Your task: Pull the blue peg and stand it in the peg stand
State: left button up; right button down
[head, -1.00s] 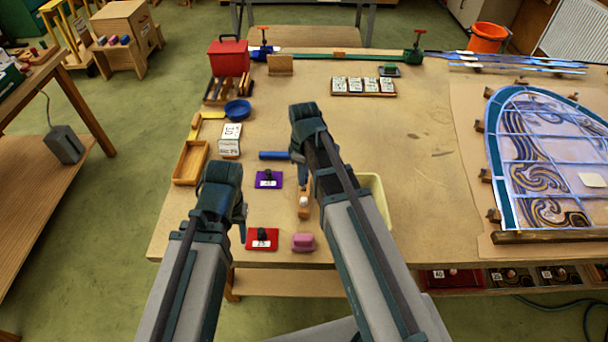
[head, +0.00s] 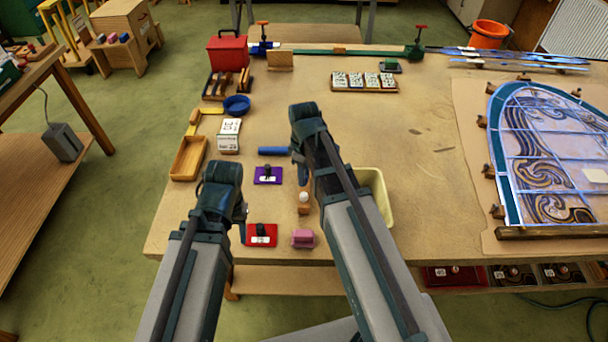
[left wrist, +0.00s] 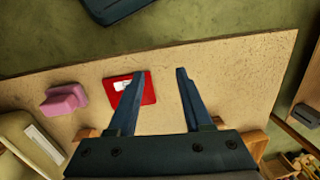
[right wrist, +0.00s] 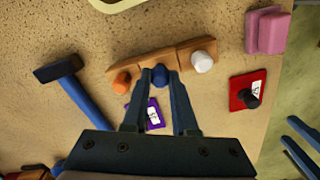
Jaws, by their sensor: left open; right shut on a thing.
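The blue peg (right wrist: 160,76) is between the fingertips of my right gripper (right wrist: 160,72) in the right wrist view. It is at the middle of a wooden block, the peg stand (right wrist: 186,55), between an orange peg (right wrist: 122,82) and a white peg (right wrist: 202,62). I cannot tell how deep the blue peg sits in the block. In the head view the arm hides most of the block; its near end (head: 304,209) and the white peg (head: 304,197) show. My left gripper (left wrist: 160,72) is open and empty near the red plate (left wrist: 146,92).
A purple plate (head: 268,174), red plate (head: 261,235) and pink block (head: 303,239) lie near the block. A cream tub (head: 383,205) stands right of it, partly behind my right arm. A blue-handled hammer (right wrist: 86,98) lies left. The table's middle right is clear.

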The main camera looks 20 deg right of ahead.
pick_arm(q)
jog(key=shift+f+b, duration=0.45)
jog(key=shift+f, duration=0.1)
pick_arm(e)
jog(key=shift+f, duration=0.55)
jog(key=c, duration=0.6)
grip_release()
pick_arm(q)
jog(key=shift+r, duration=0.15)
pick_arm(e)
jog(key=shift+r, duration=0.15)
pick_arm(q)
notch_tip(320, 180, up, 14)
jog(key=p, duration=1.4)
pick_arm(e)
notch_tip(320, 180, up, 14)
jog(key=shift+f, duration=0.2)
pick_arm(q)
jog(key=shift+f, duration=0.2)
